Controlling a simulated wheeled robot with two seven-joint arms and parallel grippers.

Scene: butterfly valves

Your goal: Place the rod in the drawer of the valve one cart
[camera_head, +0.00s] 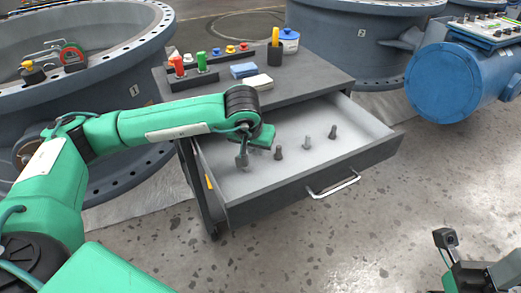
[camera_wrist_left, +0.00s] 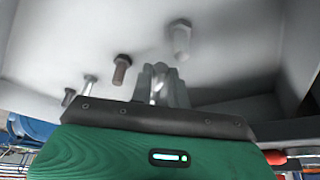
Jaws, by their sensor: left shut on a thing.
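The cart's drawer (camera_head: 352,158) is pulled open, with a pale inside and a silver handle on its front. My left gripper (camera_head: 256,150) reaches down over the left part of the drawer. In the left wrist view its fingers (camera_wrist_left: 160,88) are shut on a light metallic rod (camera_wrist_left: 157,84), mostly hidden between them. Whether the rod touches the drawer floor I cannot tell. Several bolt-like rods stand in the drawer: a grey one (camera_head: 242,158), a dark one (camera_head: 278,153), a light one (camera_head: 307,141) and another dark one (camera_head: 332,131). My right gripper (camera_head: 450,250) is partly in view at bottom right, its jaws unclear.
Large grey valve bodies (camera_head: 100,70) stand behind and left. A blue motor (camera_head: 445,82) is at right. Floor before the drawer is clear.

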